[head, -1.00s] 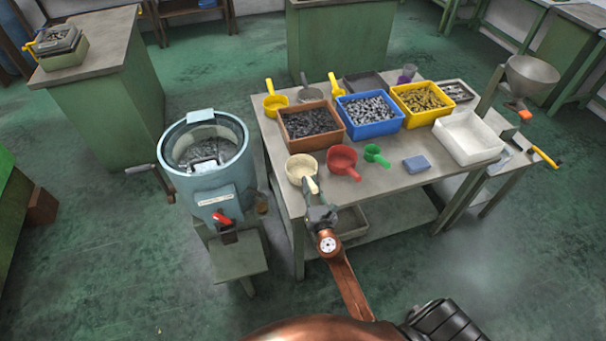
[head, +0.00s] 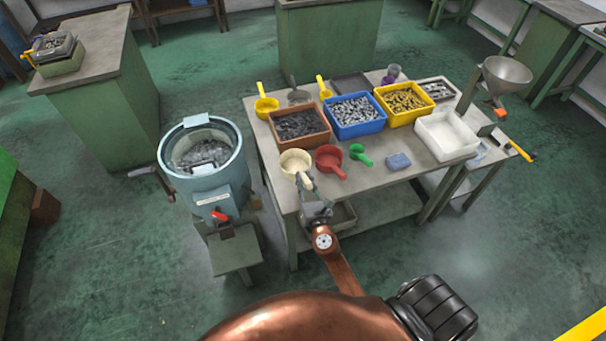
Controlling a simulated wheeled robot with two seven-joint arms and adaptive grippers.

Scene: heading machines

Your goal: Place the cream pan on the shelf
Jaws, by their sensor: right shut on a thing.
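The cream pan (head: 295,161) is at the front left of the worktable (head: 368,183), its handle pointing toward me. My right gripper (head: 308,188) is shut on the handle, just over the table's front edge. Whether the pan touches the tabletop or is slightly raised, I cannot tell. A lower shelf (head: 378,217) shows under the table, partly hidden by my right arm and the tabletop. My left gripper is not in view.
A red pan (head: 329,159), a green scoop (head: 358,153) and a blue block (head: 398,161) lie right of the cream pan. Brown (head: 300,125), blue (head: 355,115) and yellow (head: 404,103) bins stand behind. A drum machine (head: 206,163) stands left of the table.

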